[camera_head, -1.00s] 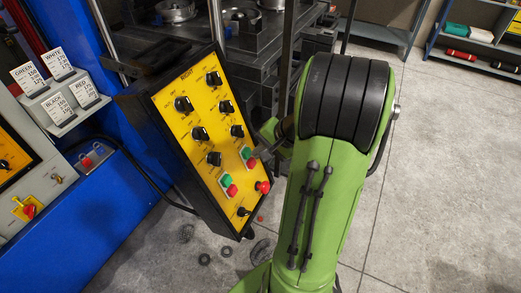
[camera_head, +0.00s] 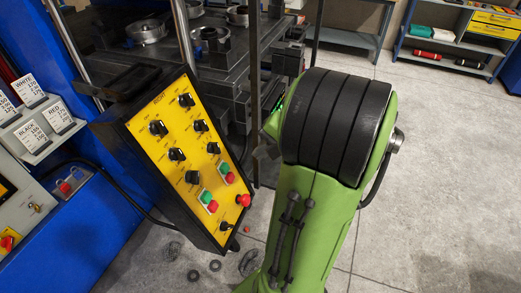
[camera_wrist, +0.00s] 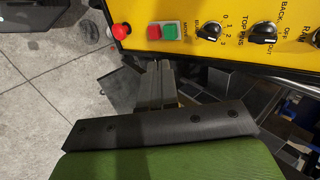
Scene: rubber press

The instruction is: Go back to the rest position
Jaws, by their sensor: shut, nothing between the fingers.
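My gripper (camera_wrist: 160,80) shows in the wrist view with its two fingers together and nothing between them. Its tips point toward the lower edge of the yellow control panel, near the green and red buttons; whether they touch it cannot be told. In the head view my green arm hides most of the gripper. The panel also shows in the wrist view (camera_wrist: 185,12).
The press (camera_head: 180,60) with metal rings stands behind the panel. A blue cabinet (camera_head: 105,220) with label cards is at the left. Shelves (camera_head: 460,40) stand at the back right. Grey floor (camera_head: 430,180) is open at the right. Small black rings lie on the floor.

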